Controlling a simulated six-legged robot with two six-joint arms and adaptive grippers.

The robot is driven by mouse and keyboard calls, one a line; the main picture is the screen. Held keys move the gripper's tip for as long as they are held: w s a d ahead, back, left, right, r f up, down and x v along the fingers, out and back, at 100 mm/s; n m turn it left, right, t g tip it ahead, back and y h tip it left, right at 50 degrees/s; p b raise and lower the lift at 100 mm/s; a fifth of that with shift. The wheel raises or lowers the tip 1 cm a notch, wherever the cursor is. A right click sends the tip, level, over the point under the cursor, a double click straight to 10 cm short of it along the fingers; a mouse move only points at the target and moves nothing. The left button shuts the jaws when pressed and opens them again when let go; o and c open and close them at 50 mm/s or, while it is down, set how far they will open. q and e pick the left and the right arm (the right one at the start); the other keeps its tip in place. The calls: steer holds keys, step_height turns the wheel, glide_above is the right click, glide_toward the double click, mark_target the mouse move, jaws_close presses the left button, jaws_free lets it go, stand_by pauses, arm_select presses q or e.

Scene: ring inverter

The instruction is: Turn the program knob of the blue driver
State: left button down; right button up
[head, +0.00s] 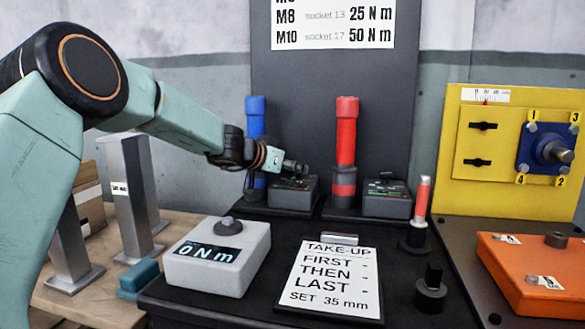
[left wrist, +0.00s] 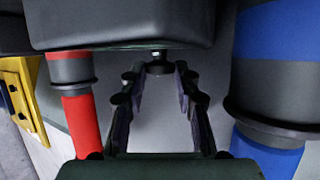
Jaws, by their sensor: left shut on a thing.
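The blue driver (head: 255,116) stands upright at the back of the black bench, and its blue and black body fills the right of the left wrist view (left wrist: 275,75). My left gripper (head: 297,167) is over the top of this box. In the left wrist view the fingertips (left wrist: 161,72) close around the small dark program knob (left wrist: 160,66) on the box. The knob is mostly hidden by the gripper in the head view. My right gripper is not in view.
A red driver (head: 346,130) with a similar box (head: 387,196) stands to the right. A grey torque tester (head: 218,262) and a take-up card (head: 330,279) lie in front. A yellow panel (head: 480,180) and an orange case (head: 540,275) are at the right.

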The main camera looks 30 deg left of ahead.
arm_select(q)
steer(key=shift+d+f+n+y+b, duration=0.25)
steer(key=shift+n+y+b, duration=0.5)
steer(key=shift+b, duration=1.3)
steer(key=shift+r+n+y+b, duration=0.1)
steer(key=shift+n+y+b, duration=0.25)
steer(key=shift+y+b, duration=0.3)
steer(key=shift+d+n+y, duration=0.15)
steer(key=shift+n+y, duration=1.05)
steer(key=shift+y, duration=0.1)
steer(key=shift+d+r+n+y+p, duration=0.15)
steer(key=shift+n+y+p, duration=0.4)
steer(key=shift+p, duration=0.65)
steer(key=n+g+y+p, duration=0.1)
steer(key=y+p, duration=0.1)
steer(key=p, duration=0.4)
steer(key=n+g+y+p, duration=0.1)
steer(key=n+p, duration=0.1)
steer(key=p, duration=0.5)
steer(key=n+y+p, duration=0.2)
steer(key=p, duration=0.4)
steer(key=shift+w+d+r+g+y, duration=0.3)
steer(key=shift+r+g+y, duration=0.05)
steer(key=shift+g, duration=0.05)
steer(key=shift+w+d+n+g+y+p, duration=0.1)
steer(key=shift+n+g+y+p, duration=0.75)
steer(key=shift+p, duration=1.1)
steer(key=shift+f, duration=0.1)
